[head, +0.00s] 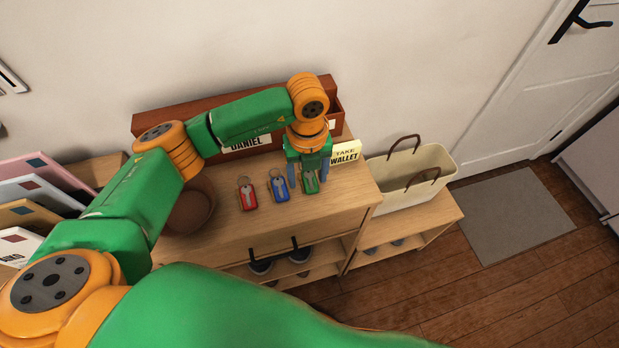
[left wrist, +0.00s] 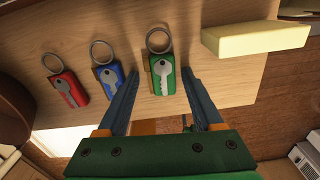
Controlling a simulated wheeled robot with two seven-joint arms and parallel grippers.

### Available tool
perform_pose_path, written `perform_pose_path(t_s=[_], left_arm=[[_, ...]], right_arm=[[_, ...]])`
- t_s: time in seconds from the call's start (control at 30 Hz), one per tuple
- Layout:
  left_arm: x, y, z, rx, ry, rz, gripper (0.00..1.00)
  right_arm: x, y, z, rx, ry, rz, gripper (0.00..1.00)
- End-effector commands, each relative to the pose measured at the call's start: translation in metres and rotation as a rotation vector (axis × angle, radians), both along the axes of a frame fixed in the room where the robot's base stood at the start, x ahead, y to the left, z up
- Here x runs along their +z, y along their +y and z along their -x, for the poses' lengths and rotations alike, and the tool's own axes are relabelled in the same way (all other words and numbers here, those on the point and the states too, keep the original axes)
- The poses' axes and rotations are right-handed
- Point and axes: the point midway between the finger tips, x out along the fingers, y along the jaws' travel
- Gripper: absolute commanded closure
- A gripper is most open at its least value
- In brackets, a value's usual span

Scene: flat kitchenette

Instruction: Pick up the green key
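The green key (head: 310,182) lies on the wooden cabinet top, rightmost in a row of three keys. In the left wrist view the green key (left wrist: 163,76) has a silver key on a green tag, with a ring at its far end. My left gripper (head: 309,180) is over it, pointing down. In the left wrist view the left gripper (left wrist: 162,82) is open, with one finger on each side of the green tag and gaps between. The blue key (head: 279,187) and red key (head: 247,195) lie to its left. My right gripper is not in view.
A yellow "TAKE WALLET" note (head: 345,154) stands just right of the green key. A brown bowl (head: 190,209) is at the left, and a wooden box (head: 240,142) labelled "DANIEL" is behind. A cream bag (head: 416,173) stands on the lower shelf unit at right.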

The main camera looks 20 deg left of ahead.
Motion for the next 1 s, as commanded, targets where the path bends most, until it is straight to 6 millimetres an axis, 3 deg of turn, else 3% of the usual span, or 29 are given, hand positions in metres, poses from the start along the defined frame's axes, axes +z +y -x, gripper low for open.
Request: perform_pose_path(t_s=[0.03, 0.2, 0.23, 0.57, 0.73, 0.97, 1.0], left_arm=[[0.0, 0.0, 0.0, 0.0, 0.0, 0.0, 0.49], [0.0, 0.0, 0.0, 0.0, 0.0, 0.0, 0.95], [0.0, 0.0, 0.0, 0.0, 0.0, 0.0, 1.0], [0.005, 0.0, -0.001, 0.001, -0.002, 0.001, 1.0], [0.033, -0.001, -0.001, -0.002, -0.005, 0.002, 1.0], [0.091, -0.055, -0.004, -0.006, -0.007, 0.002, 1.0], [0.095, -0.07, -0.005, -0.005, -0.005, 0.001, 1.0]], right_arm=[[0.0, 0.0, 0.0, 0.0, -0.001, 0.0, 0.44], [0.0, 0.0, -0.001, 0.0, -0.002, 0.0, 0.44], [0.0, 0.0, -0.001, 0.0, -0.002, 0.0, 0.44], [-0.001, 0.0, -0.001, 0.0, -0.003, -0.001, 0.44], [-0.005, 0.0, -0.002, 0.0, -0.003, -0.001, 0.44], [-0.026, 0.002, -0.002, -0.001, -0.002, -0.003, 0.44], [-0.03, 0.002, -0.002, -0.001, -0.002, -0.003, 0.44]])
